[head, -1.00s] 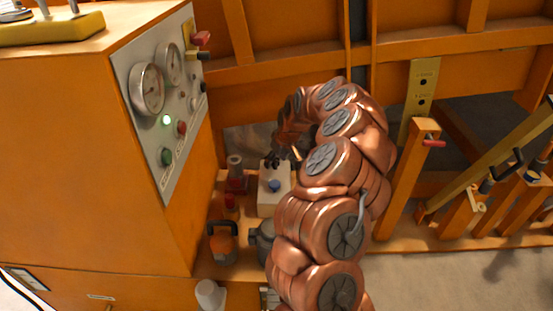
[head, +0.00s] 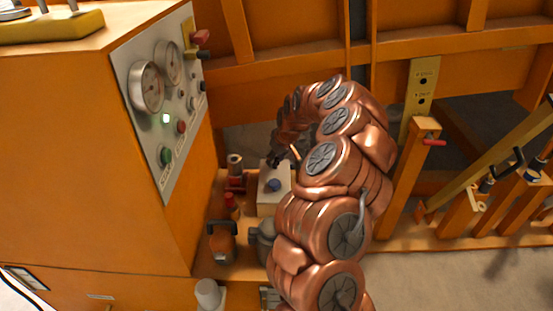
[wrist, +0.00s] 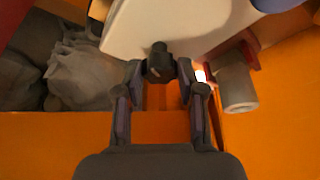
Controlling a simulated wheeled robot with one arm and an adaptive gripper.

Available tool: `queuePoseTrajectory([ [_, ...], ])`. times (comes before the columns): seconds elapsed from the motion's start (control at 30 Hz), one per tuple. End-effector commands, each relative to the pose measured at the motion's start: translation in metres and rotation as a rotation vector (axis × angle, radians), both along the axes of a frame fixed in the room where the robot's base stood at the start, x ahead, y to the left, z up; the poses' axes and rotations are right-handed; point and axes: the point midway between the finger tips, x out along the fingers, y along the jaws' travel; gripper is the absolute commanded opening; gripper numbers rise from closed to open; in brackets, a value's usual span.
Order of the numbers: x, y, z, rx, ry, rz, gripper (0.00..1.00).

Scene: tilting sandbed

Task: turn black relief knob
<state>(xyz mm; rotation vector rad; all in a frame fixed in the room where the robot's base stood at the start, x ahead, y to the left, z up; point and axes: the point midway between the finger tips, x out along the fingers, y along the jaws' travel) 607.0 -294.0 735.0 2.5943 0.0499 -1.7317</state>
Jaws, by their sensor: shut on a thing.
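The black relief knob (wrist: 159,63) sticks out from the side of a white block (wrist: 185,25) in the wrist view. My gripper (wrist: 160,72) is shut on it, with one finger on each side. In the head view, the white block (head: 270,205) stands on a wooden ledge and has a blue knob (head: 273,185) on it. My gripper (head: 277,157) is at the far top edge of the block there. The black knob is hard to tell from the dark fingers in that view.
A grey cylinder on a red fitting (head: 236,166) stands close left of the block. A red-capped fitting (head: 231,202) and an orange part with a black handle (head: 222,240) are nearer. The gauge panel (head: 160,110) rises at left. Grey sacks (wrist: 85,75) lie beyond the ledge.

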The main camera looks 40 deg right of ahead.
Motion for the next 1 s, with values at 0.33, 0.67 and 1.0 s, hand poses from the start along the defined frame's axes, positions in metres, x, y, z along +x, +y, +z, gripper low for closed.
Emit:
queuePoseTrajectory([
  [0.33,-0.0018,0.0004,-0.0054,-0.002,0.005,-0.174,0.04],
  [0.67,-0.0008,0.0007,-0.0066,-0.002,0.002,-0.43,0.04],
  [1.0,0.0004,0.0018,-0.0068,-0.004,0.0,-0.715,0.04],
])
